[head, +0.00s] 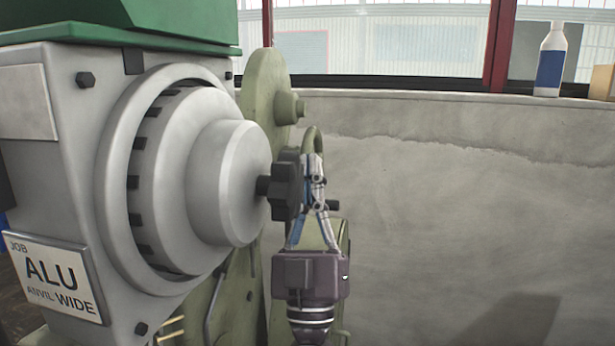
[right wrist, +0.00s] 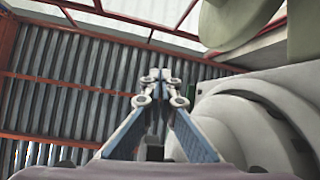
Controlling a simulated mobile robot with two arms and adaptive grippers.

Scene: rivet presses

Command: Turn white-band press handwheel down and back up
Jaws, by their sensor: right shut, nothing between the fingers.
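A grey press (head: 60,140) with a green top fills the left of the head view. On its side is a large stepped grey wheel (head: 228,180) with a black lobed knob (head: 287,185) at its centre. I see no white band on it. My right gripper (head: 315,160) points upward just right of the knob, its fingers shut with nothing between them. I cannot tell whether it touches the knob. In the right wrist view the shut fingertips (right wrist: 160,76) stand left of the grey round part (right wrist: 250,120). My left gripper is not in view.
A pale green machine (head: 262,85) stands behind the wheel. A sign (head: 55,278) on the press reads JOB ALU ANVIL WIDE. A white and blue bottle (head: 551,62) stands on the ledge of the grey wall (head: 450,180). The space right of my gripper looks free.

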